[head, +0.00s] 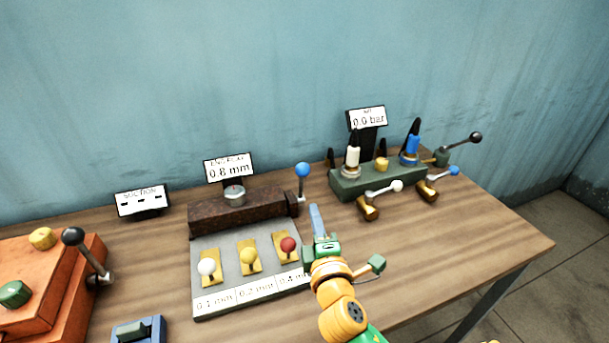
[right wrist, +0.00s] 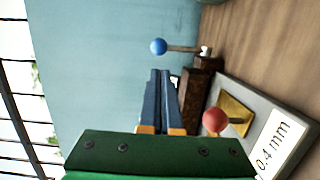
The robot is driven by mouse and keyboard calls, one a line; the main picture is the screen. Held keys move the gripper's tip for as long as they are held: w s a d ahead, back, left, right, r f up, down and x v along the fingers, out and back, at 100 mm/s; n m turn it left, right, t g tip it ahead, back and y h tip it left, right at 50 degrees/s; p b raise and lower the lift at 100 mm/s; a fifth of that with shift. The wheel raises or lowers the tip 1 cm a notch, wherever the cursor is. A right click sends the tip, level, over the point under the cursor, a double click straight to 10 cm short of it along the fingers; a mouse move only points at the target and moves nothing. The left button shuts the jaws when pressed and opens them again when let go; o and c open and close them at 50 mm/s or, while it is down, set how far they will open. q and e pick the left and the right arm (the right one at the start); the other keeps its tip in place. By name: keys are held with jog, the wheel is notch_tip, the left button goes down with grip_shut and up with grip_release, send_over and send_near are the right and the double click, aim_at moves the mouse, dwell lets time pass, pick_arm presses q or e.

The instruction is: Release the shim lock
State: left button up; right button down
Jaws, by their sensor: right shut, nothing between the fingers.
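A lever with a blue ball knob (head: 302,170) stands upright at the right end of a dark brown block (head: 236,208). In the right wrist view the same blue knob (right wrist: 158,46) is beyond the fingertips, on a thin rod from the block's end. The block carries a round dial and a sign (head: 229,168) reading 0.8 mm. My right gripper (head: 314,208) is shut and empty, with its blue fingers together, a little below and right of the blue knob. The fingers also show closed in the right wrist view (right wrist: 160,72), apart from the knob. My left gripper is out of view.
A grey plate (head: 207,238) with white, yellow and red knobs (head: 288,244) lies before the block. A green manifold (head: 345,184) with several valves stands right. An orange box (head: 60,270) with a black-knobbed lever is left. The table's right front is clear.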

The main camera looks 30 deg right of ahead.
aim_at(304, 174)
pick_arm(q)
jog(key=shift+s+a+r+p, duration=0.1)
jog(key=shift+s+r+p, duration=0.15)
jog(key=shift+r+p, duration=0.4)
pick_arm(e)
jog(key=x, duration=1.1)
jog(key=shift+w+d+r, duration=0.15)
jog(key=shift+w+d, duration=0.05)
jog(key=shift+w, duration=0.1)
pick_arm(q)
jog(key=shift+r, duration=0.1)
